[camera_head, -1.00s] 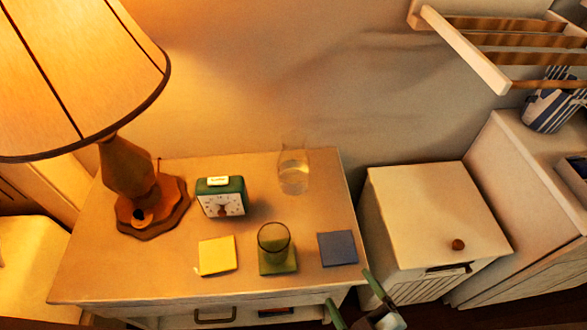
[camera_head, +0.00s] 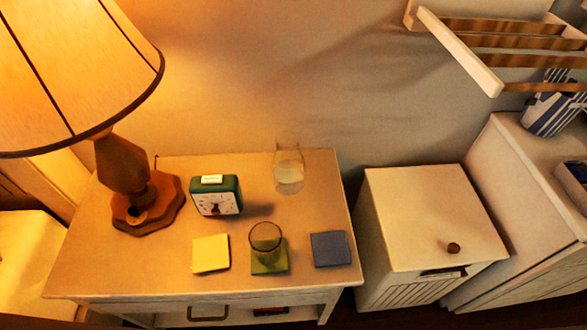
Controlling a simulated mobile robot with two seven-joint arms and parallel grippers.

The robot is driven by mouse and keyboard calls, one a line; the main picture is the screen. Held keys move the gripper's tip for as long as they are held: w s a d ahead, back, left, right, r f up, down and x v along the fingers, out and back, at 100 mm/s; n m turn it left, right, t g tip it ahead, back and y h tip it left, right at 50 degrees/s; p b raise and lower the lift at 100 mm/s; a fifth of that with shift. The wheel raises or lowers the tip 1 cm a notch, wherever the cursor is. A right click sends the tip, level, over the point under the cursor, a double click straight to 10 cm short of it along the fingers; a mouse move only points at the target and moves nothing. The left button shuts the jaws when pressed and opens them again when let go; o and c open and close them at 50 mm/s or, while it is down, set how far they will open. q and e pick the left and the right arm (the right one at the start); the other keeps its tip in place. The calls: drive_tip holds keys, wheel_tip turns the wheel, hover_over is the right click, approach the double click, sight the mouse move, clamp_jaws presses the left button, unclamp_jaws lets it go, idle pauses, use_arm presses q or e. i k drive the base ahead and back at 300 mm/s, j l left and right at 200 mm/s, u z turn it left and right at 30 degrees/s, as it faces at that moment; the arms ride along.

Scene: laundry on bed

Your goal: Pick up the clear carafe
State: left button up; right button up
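The clear carafe (camera_head: 289,173) stands upright near the back right of the nightstand (camera_head: 95,268), with what looks like water in its lower part. It is see-through and faint against the wall. A clear glass (camera_head: 265,239) stands in front of it on a green coaster (camera_head: 269,266). Neither of my grippers is in view.
A green alarm clock (camera_head: 216,196) and a lamp (camera_head: 145,205) stand left of the carafe. A yellow square (camera_head: 210,254) and a blue square (camera_head: 331,249) lie at the front. A white hamper (camera_head: 430,215) stands right of the nightstand, below a wall rack (camera_head: 515,55).

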sight(287, 161)
drive_tip(key=l+u, duration=0.1)
drive_tip(key=l, duration=0.7)
drive_tip(key=k+l+u, duration=0.1)
drive_tip(key=l, duration=0.75)
drive_tip(key=l+u, duration=0.15)
drive_tip(key=l, duration=0.65)
drive_tip(key=k, duration=0.05)
